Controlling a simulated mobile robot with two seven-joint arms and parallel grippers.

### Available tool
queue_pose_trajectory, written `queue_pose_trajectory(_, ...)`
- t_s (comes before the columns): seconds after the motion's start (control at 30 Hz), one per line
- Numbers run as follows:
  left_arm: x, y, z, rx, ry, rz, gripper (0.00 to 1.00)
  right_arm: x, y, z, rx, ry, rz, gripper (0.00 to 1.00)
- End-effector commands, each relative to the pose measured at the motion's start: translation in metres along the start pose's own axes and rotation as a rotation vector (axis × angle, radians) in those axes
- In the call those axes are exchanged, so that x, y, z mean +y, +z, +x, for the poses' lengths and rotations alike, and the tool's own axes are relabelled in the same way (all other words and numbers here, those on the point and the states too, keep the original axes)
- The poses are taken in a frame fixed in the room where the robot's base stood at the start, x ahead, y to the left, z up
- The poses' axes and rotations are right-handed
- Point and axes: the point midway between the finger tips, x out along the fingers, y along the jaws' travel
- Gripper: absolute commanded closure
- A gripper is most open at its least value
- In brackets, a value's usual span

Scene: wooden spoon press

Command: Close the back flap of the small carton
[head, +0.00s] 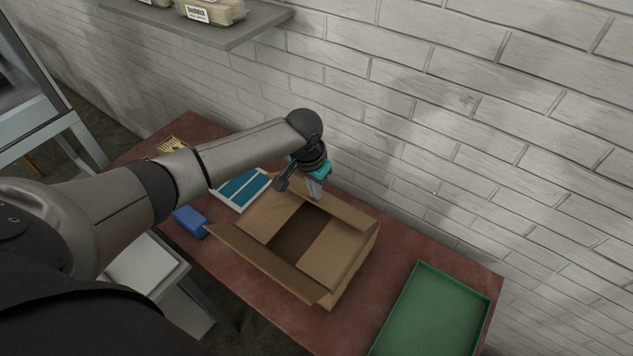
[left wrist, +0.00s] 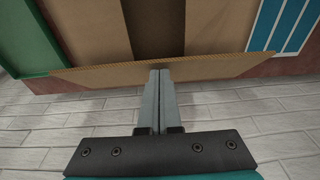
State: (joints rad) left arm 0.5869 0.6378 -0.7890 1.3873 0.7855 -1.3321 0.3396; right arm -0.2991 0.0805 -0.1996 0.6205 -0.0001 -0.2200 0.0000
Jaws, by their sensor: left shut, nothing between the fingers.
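The small carton (head: 322,262) stands on the red table. Its two side flaps lie folded inward with a dark gap between them. Its front flap (head: 262,262) sticks outward toward me. Its back flap (head: 341,209) stands up along the wall side, and it also shows as a wide cardboard strip in the left wrist view (left wrist: 215,68). My left gripper (head: 315,195) is shut and empty, pointing down at the back flap. In the left wrist view the fingertips (left wrist: 160,72) are at the flap's edge; I cannot tell whether they touch it. My right gripper is not in view.
A green tray (head: 425,345) lies to the right of the carton. A blue-and-white panel (head: 240,188) and a blue block (head: 190,222) lie to the left. A brick wall (head: 450,130) rises close behind the table, with a shelf (head: 235,33) at upper left.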

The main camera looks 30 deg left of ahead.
Motion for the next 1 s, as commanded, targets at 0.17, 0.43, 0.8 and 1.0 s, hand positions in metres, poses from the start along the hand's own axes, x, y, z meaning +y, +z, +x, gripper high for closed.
queue_pose_trajectory(0.17, 0.0, 0.013, 0.003, 0.097, 0.001, 0.0, 1.0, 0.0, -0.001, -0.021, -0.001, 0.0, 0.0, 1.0)
queue_pose_trajectory(0.43, 0.001, 0.031, 0.021, 0.305, 0.002, -0.001, 1.0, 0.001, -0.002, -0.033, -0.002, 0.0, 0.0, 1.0)
queue_pose_trajectory(0.8, 0.0, 0.043, 0.043, 0.39, 0.001, -0.002, 1.0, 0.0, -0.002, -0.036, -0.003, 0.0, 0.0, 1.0)
queue_pose_trajectory(1.0, 0.0, 0.046, 0.049, 0.39, 0.001, -0.002, 1.0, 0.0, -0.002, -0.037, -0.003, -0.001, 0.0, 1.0)
